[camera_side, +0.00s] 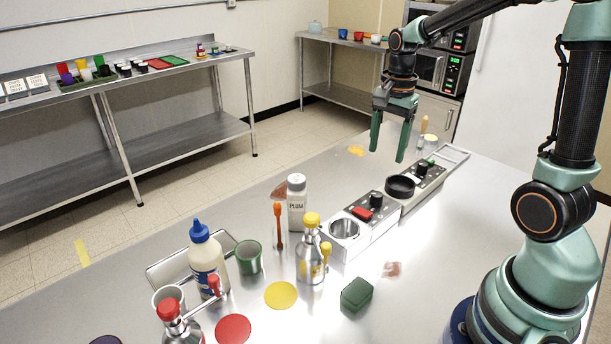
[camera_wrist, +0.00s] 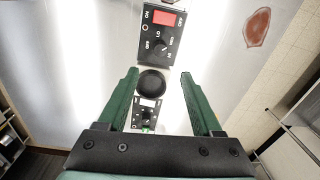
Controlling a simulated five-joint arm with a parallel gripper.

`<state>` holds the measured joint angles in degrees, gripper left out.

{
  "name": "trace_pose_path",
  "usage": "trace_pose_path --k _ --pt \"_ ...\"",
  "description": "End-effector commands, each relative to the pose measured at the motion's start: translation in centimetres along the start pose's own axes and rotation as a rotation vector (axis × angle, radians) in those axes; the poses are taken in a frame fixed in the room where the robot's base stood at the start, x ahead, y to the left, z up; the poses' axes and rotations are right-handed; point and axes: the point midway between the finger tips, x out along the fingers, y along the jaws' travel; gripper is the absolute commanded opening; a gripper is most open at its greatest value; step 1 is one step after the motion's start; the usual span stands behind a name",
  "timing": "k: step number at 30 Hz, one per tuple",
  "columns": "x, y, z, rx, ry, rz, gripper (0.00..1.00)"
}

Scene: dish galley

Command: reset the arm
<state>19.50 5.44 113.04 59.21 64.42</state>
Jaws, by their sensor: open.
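My gripper (camera_side: 389,138) hangs above the far part of the steel table in the side view, pointing down. Its two green fingers are spread apart with nothing between them that it grips. In the wrist view my gripper (camera_wrist: 158,75) also shows open, with a black round pan or bowl (camera_wrist: 151,83) seen below and between the fingers. That black round thing (camera_side: 400,187) sits on a control unit in the side view, below and apart from the fingers.
A unit with a steel well (camera_side: 343,229) stands mid-table. A white PLUM bottle (camera_side: 297,205), a yellow-capped bottle (camera_side: 311,258), a blue-capped bottle (camera_side: 207,262), a green cup (camera_side: 248,257) and a green block (camera_side: 356,294) stand nearer. Bare table (camera_side: 450,220) lies at right.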

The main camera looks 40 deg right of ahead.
Motion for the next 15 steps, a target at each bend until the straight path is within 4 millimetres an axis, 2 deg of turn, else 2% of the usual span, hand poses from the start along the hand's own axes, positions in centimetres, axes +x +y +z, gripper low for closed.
trace_pose_path --k 4,7,15 --pt "-0.5 0.0 0.5 -0.041 0.007 -0.014 0.67" --pt "-1.6 0.2 1.7 -0.161 0.024 -0.050 0.67" --pt "-5.5 2.0 7.5 -0.748 0.142 -0.202 0.67"
